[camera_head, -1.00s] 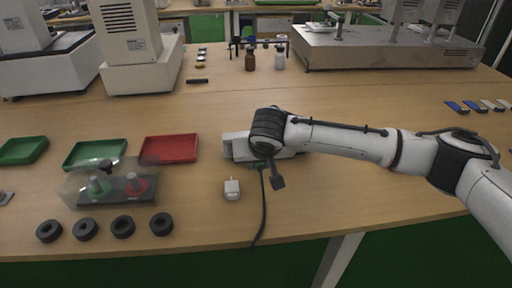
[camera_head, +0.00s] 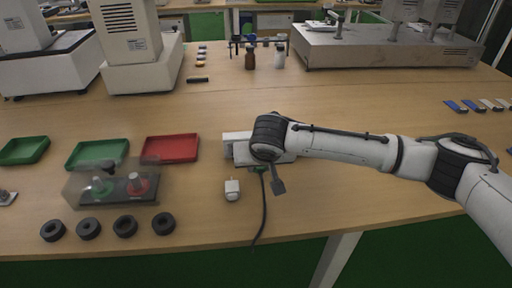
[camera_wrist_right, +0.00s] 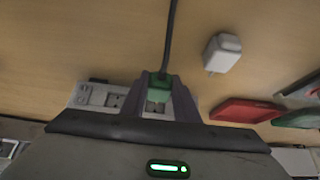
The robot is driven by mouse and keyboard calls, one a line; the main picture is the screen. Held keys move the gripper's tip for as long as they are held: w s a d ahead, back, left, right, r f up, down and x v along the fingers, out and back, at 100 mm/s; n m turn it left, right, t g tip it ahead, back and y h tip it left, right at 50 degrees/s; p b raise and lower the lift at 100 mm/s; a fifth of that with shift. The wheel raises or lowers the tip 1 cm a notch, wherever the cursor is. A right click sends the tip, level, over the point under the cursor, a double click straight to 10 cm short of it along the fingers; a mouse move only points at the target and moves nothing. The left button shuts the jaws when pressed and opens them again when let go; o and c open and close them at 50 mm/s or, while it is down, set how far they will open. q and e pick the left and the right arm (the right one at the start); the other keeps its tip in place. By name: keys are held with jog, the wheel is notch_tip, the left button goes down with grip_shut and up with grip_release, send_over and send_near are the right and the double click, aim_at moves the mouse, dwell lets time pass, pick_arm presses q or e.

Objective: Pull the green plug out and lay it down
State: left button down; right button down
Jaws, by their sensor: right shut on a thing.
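The green plug (camera_wrist_right: 158,86) is between the two fingers of my right gripper (camera_wrist_right: 162,92), which is shut on it. Its black cable (camera_wrist_right: 169,35) runs up and away in the wrist view. In the head view the plug (camera_head: 261,169) is a small green patch below my wrist, with the cable (camera_head: 264,210) trailing toward the table's front edge. The white power strip (camera_wrist_right: 92,96) is behind the fingers, and an outlet face shows just below the plug. Whether the plug's pins are still in the strip is hidden. My left gripper is out of view.
A white adapter (camera_head: 232,190) lies in front of the strip. A red tray (camera_head: 170,149), green trays (camera_head: 97,153), a clear-covered box (camera_head: 112,188) and several black rings (camera_head: 125,226) are to the left. Table right of the cable is clear.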

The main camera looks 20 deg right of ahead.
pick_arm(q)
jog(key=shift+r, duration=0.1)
pick_arm(e)
jog(key=shift+f, duration=0.95)
dwell(0.4)
jog(key=c, duration=1.3)
grip_release()
jog(key=shift+s+a+r, duration=0.1)
jog(key=shift+s+r, duration=0.2)
jog(key=shift+r, duration=0.2)
pick_arm(q)
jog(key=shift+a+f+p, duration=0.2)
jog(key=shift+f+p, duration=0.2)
jog(key=shift+p, duration=0.2)
pick_arm(e)
jog(key=d+v, duration=0.1)
jog(key=v, duration=0.8)
jog(key=shift+a, duration=0.4)
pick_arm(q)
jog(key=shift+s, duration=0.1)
pick_arm(e)
jog(key=shift+s, duration=0.1)
